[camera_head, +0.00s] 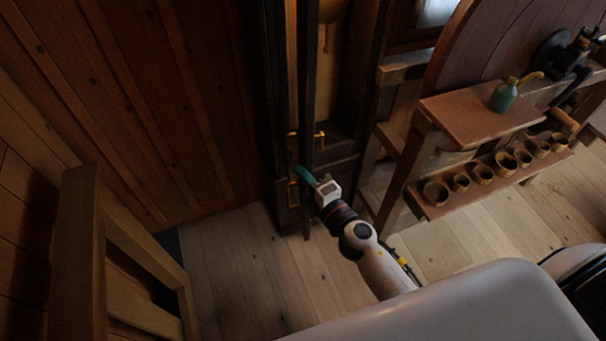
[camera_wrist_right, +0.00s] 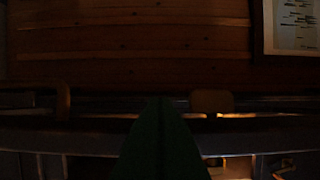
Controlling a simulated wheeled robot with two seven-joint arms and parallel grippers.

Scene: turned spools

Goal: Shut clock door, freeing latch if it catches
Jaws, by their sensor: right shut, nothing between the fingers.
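The tall dark clock case (camera_head: 336,138) stands against the wall in the middle of the head view. Its narrow door (camera_head: 309,110) shows nearly edge-on, standing out from the case. A small brass fitting (camera_head: 320,136), perhaps the latch, is at the door's edge. My right gripper (camera_head: 304,175) has teal fingers, shut and empty, low beside the door; contact is unclear. In the right wrist view the shut fingers (camera_wrist_right: 160,140) lie across a dark horizontal edge, with a brass-coloured piece (camera_wrist_right: 212,101) just right of them. My left gripper is out of view.
A wooden bench with a shelf (camera_head: 470,118) stands to the right, holding a green oil can (camera_head: 503,96). Several small pots (camera_head: 483,173) line its lower shelf. A wooden rail (camera_head: 140,260) stands at the lower left. The plank floor (camera_head: 235,265) between is clear.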

